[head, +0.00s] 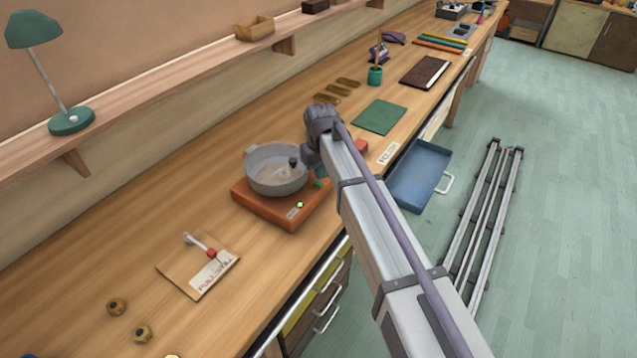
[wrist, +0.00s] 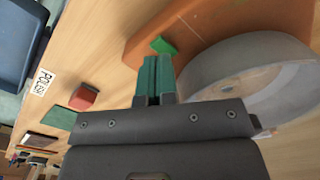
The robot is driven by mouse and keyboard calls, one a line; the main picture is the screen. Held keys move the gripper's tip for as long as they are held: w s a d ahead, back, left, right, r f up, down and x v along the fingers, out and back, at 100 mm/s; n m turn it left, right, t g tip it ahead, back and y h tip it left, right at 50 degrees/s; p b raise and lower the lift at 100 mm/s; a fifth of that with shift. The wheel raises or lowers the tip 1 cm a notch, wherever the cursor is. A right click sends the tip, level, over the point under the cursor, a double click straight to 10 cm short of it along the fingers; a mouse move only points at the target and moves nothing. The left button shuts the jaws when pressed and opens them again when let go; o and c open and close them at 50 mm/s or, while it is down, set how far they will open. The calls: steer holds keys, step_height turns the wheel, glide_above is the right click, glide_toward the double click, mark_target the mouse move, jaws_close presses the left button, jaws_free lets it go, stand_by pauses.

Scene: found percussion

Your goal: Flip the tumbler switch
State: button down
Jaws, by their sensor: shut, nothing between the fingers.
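An orange-brown hot plate base (head: 291,213) stands on the bench with a grey pan (head: 277,183) on it. A small lit green dot and a label show on its front. In the wrist view a small green piece (wrist: 163,45), apparently the tumbler switch, sits on the base (wrist: 180,25) beside the pan (wrist: 250,75). My gripper (head: 319,181) is at the right side of the base. Its teal fingers (wrist: 154,70) are together, empty, with tips close to the green piece. I cannot tell whether they touch, or which way the switch is tipped.
A plate with a red-handled lever (head: 207,250) and a "PULL" label lies left of the base. A red block (wrist: 83,97), a "POLISH" card (head: 388,153) and a green mat (head: 380,117) lie to the right. An open blue drawer (head: 420,175) juts out from the bench.

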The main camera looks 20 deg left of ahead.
mark_target(320, 184)
steer(key=shift+f+b, duration=1.15)
stand_by(0.7)
steer(key=shift+r, duration=0.15)
step_height(320, 184, up, 7)
steer(key=p, duration=0.7)
steer(key=s+d+m, duration=0.3)
steer(key=s+d, duration=0.3)
steer(key=d, duration=0.7)
steer(key=s+d+m, duration=0.3)
steer(key=s+d, duration=0.3)
steer(key=d, duration=0.7)
steer(key=s+d+m, duration=0.3)
steer(key=s+d, duration=0.3)
steer(key=d, duration=0.7)
steer(key=shift+s+d, duration=0.35)
